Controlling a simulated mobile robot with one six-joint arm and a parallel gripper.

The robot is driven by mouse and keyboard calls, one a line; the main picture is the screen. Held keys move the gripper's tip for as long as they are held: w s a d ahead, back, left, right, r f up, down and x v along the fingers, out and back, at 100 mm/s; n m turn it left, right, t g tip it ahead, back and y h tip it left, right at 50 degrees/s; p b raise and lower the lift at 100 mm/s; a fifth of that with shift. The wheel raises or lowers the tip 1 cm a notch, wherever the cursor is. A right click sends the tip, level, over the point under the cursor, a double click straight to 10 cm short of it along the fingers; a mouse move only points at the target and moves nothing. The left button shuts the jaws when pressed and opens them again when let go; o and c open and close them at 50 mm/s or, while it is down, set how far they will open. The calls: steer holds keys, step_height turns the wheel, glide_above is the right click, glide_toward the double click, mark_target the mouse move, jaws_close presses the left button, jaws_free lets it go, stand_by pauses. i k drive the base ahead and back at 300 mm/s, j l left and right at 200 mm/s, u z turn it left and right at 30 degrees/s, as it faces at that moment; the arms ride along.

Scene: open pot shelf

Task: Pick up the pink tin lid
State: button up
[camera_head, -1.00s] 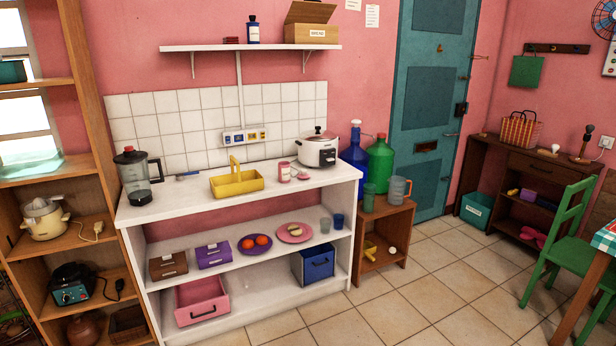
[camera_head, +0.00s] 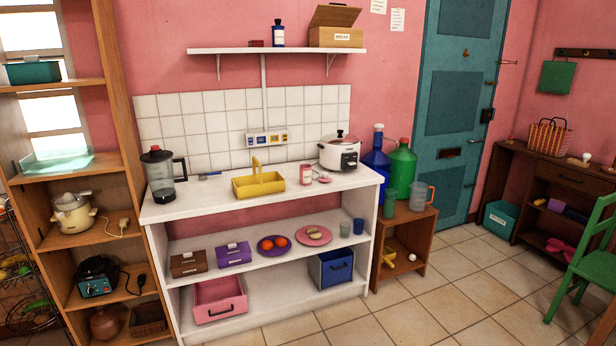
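A pink tin (camera_head: 306,175) stands upright on the white counter (camera_head: 222,203), just right of the yellow basket. A small pink-red lid (camera_head: 325,180) appears to lie flat on the counter right beside the tin, in front of the rice cooker. It is small in this view, so its details are hard to make out. My gripper and arm are not in view.
A yellow basket (camera_head: 259,182) stands left of the tin, and a white rice cooker (camera_head: 339,152) stands behind the lid. A blender (camera_head: 160,174) is at the counter's left end. A wall shelf (camera_head: 277,50) hangs above. The tiled floor (camera_head: 395,322) in front is partly clear.

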mark_target(325, 179)
steer(key=i+j, duration=0.15)
steer(key=i, duration=0.75)
steer(key=i+j, duration=0.15)
steer(key=i, duration=0.7)
steer(key=i+j, duration=0.1)
steer(key=i, duration=0.8)
steer(key=i+j, duration=0.15)
steer(key=i, duration=0.75)
